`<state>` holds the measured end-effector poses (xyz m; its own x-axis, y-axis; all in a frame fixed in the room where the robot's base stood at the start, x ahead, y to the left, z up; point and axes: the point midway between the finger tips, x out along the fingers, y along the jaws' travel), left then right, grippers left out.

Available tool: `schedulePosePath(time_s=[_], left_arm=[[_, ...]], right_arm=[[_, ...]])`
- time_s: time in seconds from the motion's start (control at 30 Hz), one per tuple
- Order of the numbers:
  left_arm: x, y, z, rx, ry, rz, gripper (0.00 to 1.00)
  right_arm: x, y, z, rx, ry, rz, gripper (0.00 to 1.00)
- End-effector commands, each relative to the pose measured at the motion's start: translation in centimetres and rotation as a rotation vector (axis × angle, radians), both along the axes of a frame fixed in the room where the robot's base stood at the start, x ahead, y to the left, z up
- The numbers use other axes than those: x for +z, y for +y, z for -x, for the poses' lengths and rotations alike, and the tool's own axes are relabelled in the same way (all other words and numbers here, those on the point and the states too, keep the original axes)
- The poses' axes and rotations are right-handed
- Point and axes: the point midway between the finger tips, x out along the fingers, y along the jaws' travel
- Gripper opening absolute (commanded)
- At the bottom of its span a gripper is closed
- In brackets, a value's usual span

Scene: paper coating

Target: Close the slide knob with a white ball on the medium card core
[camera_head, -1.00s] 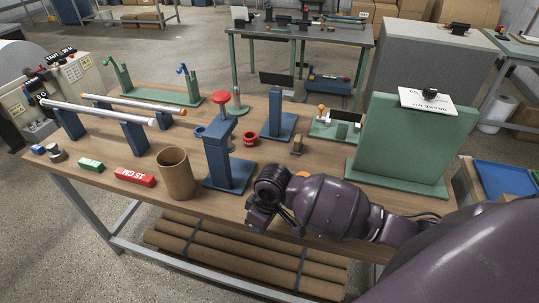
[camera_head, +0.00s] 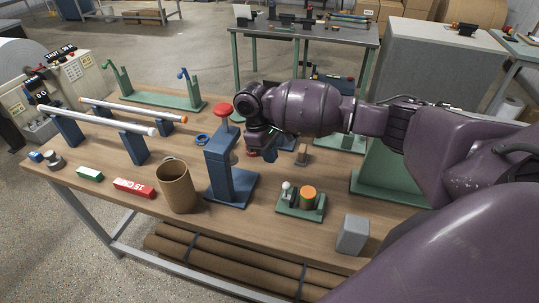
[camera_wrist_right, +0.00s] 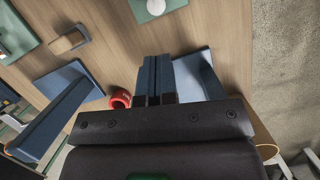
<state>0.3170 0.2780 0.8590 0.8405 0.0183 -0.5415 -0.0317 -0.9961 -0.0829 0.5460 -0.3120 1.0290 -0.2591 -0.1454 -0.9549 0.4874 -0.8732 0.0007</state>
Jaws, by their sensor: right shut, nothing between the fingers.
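A small green fixture (camera_head: 286,208) stands near the table's front edge. It bears a knob with a whitish ball (camera_head: 287,187) beside a short cylinder with an orange top (camera_head: 308,198). The white ball also shows at the top edge of the right wrist view (camera_wrist_right: 155,6). I cannot tell whether this knob is open or closed. My right gripper (camera_head: 269,153) is shut and empty, above the table behind the blue stand with the red knob. My left gripper is not in view.
The blue stand (camera_head: 228,162) with a red knob and a brown tube (camera_head: 176,187) stand left of the fixture. A grey block (camera_head: 352,236) stands to its right. A wooden block (camera_head: 302,153) lies behind. My right arm partly hides a green panel (camera_head: 385,180).

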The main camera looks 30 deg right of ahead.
Motion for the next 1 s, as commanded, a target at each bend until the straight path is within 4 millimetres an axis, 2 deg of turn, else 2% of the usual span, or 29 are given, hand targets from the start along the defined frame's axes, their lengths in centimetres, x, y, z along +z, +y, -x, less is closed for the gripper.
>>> schedulePosePath(time_s=[0.3,0.5,1.0], left_arm=[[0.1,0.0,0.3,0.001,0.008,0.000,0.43],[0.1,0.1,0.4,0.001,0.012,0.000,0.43],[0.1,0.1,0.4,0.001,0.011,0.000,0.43]], right_arm=[[-5.0,-0.8,1.5,0.000,0.004,0.000,0.00],[-6.9,-1.0,1.9,0.000,0.000,-0.001,0.00],[-7.5,-1.2,2.1,0.001,-0.001,-0.001,0.00]])
